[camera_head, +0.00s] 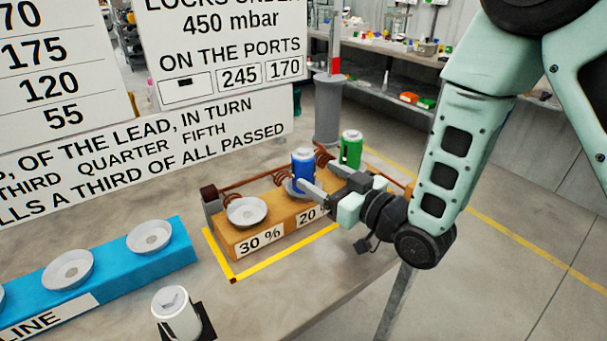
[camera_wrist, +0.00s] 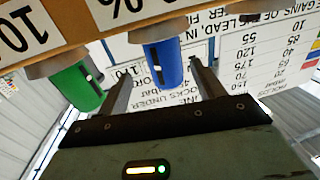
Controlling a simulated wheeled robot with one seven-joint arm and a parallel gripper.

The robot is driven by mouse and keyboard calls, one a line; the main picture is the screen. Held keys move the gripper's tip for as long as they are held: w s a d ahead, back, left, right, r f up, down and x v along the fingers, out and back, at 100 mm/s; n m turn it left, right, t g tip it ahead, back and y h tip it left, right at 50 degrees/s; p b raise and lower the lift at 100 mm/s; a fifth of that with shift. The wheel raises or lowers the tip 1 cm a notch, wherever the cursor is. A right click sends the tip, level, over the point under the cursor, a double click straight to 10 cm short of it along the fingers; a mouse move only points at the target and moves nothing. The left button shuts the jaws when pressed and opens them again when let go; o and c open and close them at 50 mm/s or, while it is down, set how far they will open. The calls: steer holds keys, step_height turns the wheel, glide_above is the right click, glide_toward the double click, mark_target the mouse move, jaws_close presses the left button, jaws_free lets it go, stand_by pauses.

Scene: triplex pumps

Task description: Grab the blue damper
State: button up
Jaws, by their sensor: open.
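The blue damper (camera_head: 303,168) is a blue cylinder with a small grey knob on top. It stands upright in a cup at the middle of the orange block (camera_head: 228,240), above a "20" label that is partly covered. My gripper (camera_head: 319,178) is open and level, coming in from the right. One finger overlaps the damper's lower right side in the head view. In the wrist view the blue damper (camera_wrist: 165,65) shows between the two spread fingers of my gripper (camera_wrist: 160,68), and neither finger is visibly closed on it.
A green damper (camera_head: 351,148) stands just behind my gripper on the same block. The block's left cup (camera_head: 247,211), labelled 30 %, is empty. A white damper (camera_head: 176,314) stands at the front. A blue block (camera_head: 120,262) with empty cups is at the left. A grey post (camera_head: 328,110) rises behind.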

mark_target(312, 175)
steer(key=x, duration=0.1)
steer(key=p+x, duration=0.1)
steer(key=x, duration=0.2)
steer(key=shift+s+a, duration=0.1)
steer(key=shift+a, duration=0.3)
steer(key=shift+w+a, duration=0.3)
steer(key=shift+w, duration=0.05)
steer(key=c, duration=1.2)
